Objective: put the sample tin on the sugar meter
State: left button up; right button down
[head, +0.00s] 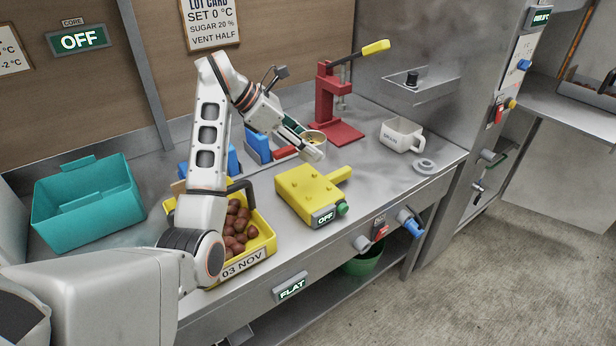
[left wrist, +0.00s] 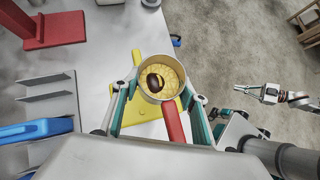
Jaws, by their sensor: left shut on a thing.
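My left gripper (head: 312,146) is shut on the sample tin (head: 314,136), a small round tin. In the left wrist view the tin (left wrist: 162,70) is open at the top, with a yellow inside, a dark brown chestnut in it and a red handle (left wrist: 173,122). The sugar meter appears to be the yellow block (head: 306,190) with a display reading OFF and a green knob. The tin is apart from it, above and behind it in the head view. In the left wrist view the meter (left wrist: 137,108) shows partly behind the tin. My right gripper (left wrist: 262,94) shows small at the right there.
A red press (head: 327,100) stands behind the tin, and a white mug (head: 401,135) stands to the right. A yellow crate of chestnuts (head: 262,240) is left of the meter. A teal bin (head: 84,205) is far left.

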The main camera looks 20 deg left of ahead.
pick_arm(q)
notch_tip(320, 180, down, 11)
jog(key=shift+r, duration=0.2)
dwell(0.4)
jog(key=o, duration=0.9)
jog(key=shift+f, duration=0.15)
jog(key=shift+c, duration=0.2)
jog(key=o, duration=0.4)
jog(key=shift+a+r, duration=0.1)
jog(key=shift+r, duration=0.2)
jog(key=v, duration=1.1)
jog(key=shift+a+r, duration=0.25)
jog(key=shift+s, duration=0.15)
